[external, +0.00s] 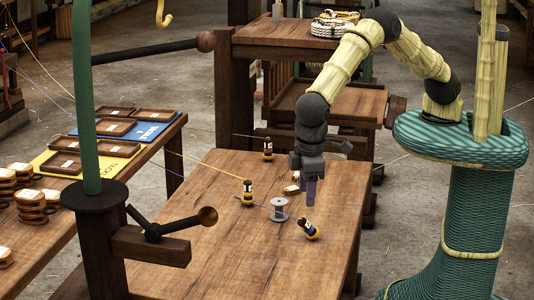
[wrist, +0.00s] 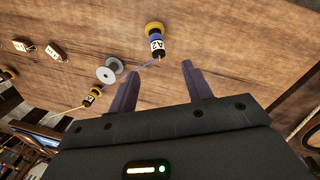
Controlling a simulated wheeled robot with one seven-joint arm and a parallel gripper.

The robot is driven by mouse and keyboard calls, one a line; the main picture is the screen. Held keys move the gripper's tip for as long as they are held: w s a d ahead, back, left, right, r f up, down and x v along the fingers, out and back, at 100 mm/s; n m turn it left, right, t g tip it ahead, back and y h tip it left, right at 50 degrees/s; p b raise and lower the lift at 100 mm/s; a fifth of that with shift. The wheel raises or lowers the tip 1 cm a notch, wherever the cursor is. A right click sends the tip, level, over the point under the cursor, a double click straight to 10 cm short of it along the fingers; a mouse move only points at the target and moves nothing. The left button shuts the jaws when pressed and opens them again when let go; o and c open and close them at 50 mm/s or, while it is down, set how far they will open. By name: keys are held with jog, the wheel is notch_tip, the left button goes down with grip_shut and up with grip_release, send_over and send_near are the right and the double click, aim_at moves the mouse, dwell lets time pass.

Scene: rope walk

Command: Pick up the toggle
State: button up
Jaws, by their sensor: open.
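No thing can be surely told as the toggle; the likeliest are two small wooden pieces with white tags, one at the left of the wrist view (wrist: 55,48) and another (wrist: 22,45) beside it. My gripper (external: 310,196) points down above the table, open and empty. In the wrist view its fingers (wrist: 161,72) are apart, with the labelled bobbin A2 (wrist: 155,43) beyond them and the tagged pieces off to the left.
A grey spool (external: 280,210) stands mid-table, with a tilted black-and-yellow bobbin (external: 308,229) to its right. Other bobbins stand left (external: 247,192) and at the back (external: 267,149). Thin cords run across the table. A dark post (external: 97,240) stands at the front left. The front tabletop is clear.

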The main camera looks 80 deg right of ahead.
aim_at(306, 227)
jog(key=f, duration=0.4)
jog(key=d+f, duration=0.1)
jog(key=f, duration=0.1)
jog(key=shift+w+f+p, duration=0.2)
jog(key=shift+f+p, duration=0.15)
jog(key=shift+d+f+p, duration=0.2)
jog(key=shift+f+p, duration=0.05)
jog(key=shift+f, duration=0.6)
jog(key=shift+d+f+p, duration=0.2)
jog(key=shift+f, duration=0.65)
jog(key=shift+d+f+p, duration=0.2)
jog(key=shift+f+p, duration=0.05)
jog(key=shift+f, duration=0.6)
grip_shut()
jog(key=shift+r, duration=0.15)
notch_tip(306, 227, up, 10)
jog(key=shift+f+b, duration=0.1)
jog(key=shift+b, duration=0.65)
